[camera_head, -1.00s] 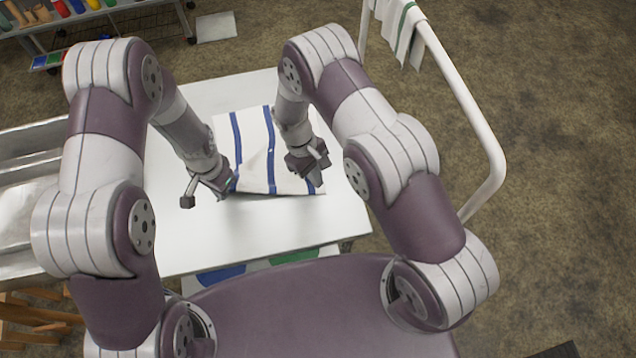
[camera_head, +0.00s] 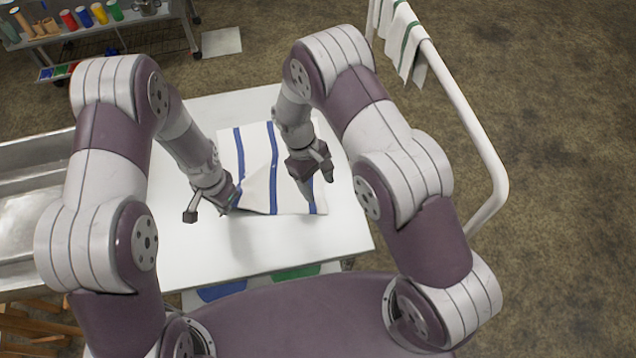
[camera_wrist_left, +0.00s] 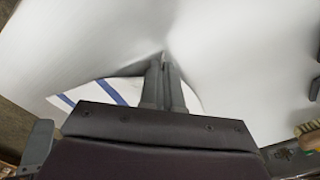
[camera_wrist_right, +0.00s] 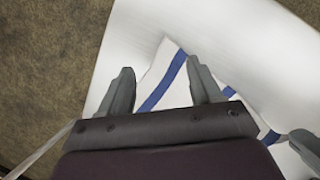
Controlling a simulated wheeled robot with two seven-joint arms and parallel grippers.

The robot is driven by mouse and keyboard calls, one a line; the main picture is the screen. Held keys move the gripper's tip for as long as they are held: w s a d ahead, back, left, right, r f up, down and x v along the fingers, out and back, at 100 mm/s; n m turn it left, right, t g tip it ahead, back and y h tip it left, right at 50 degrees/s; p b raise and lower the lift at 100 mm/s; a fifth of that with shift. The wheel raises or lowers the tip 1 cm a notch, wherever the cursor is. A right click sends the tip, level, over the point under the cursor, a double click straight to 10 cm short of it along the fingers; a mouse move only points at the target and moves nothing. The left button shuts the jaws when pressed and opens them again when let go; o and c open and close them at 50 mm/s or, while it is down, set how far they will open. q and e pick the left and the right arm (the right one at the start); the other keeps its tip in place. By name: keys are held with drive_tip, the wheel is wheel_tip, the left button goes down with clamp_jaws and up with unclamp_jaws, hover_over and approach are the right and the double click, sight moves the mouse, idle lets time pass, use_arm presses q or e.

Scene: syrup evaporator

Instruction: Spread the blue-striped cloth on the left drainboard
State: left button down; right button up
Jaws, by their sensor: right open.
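The blue-striped cloth (camera_head: 258,150), white with blue stripes, lies on a white tabletop (camera_head: 185,255). A raised fold runs towards its left front corner. My left gripper (camera_head: 232,200) is at that corner. In the left wrist view its fingers (camera_wrist_left: 163,75) are together, with cloth around the tips. My right gripper (camera_head: 305,175) is open above the cloth's right part. In the right wrist view its fingers (camera_wrist_right: 160,85) are apart, with the striped cloth (camera_wrist_right: 165,85) beyond them. The pictures do not show whether this tabletop is the left drainboard.
A metal basin (camera_head: 30,215) adjoins the tabletop on the left. A white rail (camera_head: 480,140) on the right carries a green-striped cloth (camera_head: 400,40). A shelf with coloured jars (camera_head: 90,15) stands at the back left. The tabletop's front part is clear.

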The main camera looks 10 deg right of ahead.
sight(322, 203)
wheel_tip(322, 203, up, 4)
drive_tip(key=w+a, duration=0.2)
drive_tip(key=w, duration=0.1)
drive_tip(key=x, duration=1)
drive_tip(key=shift+s+d, duration=0.1)
drive_tip(key=shift+s, duration=0.1)
clamp_jaws()
drive_tip(key=shift+r, duration=2.55)
drive_tip(key=shift+r, duration=0.1)
